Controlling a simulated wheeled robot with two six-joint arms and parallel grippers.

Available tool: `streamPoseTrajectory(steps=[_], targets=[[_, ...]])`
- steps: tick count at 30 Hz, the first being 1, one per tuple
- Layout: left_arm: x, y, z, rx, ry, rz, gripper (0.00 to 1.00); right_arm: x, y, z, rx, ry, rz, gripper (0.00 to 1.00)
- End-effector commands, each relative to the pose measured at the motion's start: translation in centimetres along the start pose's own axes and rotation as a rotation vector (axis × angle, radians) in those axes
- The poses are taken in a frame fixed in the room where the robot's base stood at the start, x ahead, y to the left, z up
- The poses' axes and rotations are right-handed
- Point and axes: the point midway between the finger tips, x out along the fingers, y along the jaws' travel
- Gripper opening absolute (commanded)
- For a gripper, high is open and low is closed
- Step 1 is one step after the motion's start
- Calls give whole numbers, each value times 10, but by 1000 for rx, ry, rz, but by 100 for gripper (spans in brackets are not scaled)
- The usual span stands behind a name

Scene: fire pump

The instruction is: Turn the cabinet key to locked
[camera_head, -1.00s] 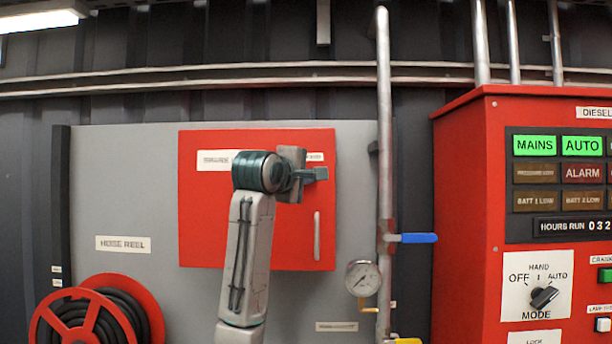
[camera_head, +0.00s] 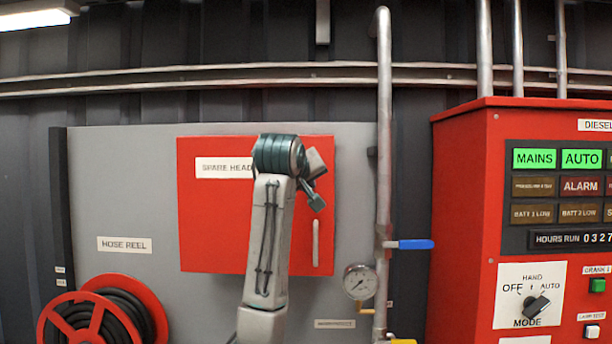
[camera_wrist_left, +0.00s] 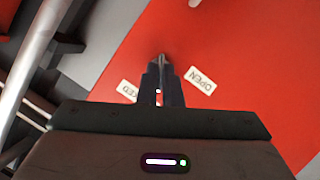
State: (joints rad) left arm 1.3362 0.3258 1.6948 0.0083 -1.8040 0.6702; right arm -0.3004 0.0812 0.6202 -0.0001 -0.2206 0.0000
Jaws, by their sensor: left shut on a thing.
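The red cabinet (camera_head: 215,225) with its shut door is on the grey panel in the head view. My left gripper (camera_head: 316,202) is at the upper right of that door, its fingers angled down and right. In the left wrist view, my left gripper's fingers (camera_wrist_left: 160,62) are closed together against the red door. They are shut on the cabinet key, which the fingers hide. The key's angle cannot be seen.
The pale door handle (camera_head: 316,243) is below the gripper. To the right are a vertical pipe (camera_head: 384,130), a blue-handled valve (camera_head: 415,244) and a gauge (camera_head: 359,282). A red control cabinet (camera_head: 465,190) stands farther right, and a hose reel (camera_head: 100,310) is at lower left.

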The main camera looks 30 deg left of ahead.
Motion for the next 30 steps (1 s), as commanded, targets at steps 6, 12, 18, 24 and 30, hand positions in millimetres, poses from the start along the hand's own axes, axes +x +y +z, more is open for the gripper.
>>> streamPoseTrajectory(steps=[6,12,18,24,30], targets=[[-1,4,-1,185,-2,-77,0,-18,1,-2,0,0,0,36],[0,5,0,332,-2,-137,0,-28,2,-3,0,0,0,36],[0,5,0,439,-1,-181,0,-34,2,-4,1,1,-1,36],[0,5,1,502,0,-208,0,-36,1,-4,1,1,-2,36],[1,5,2,526,0,-218,0,-37,1,-4,1,1,-2,36]])
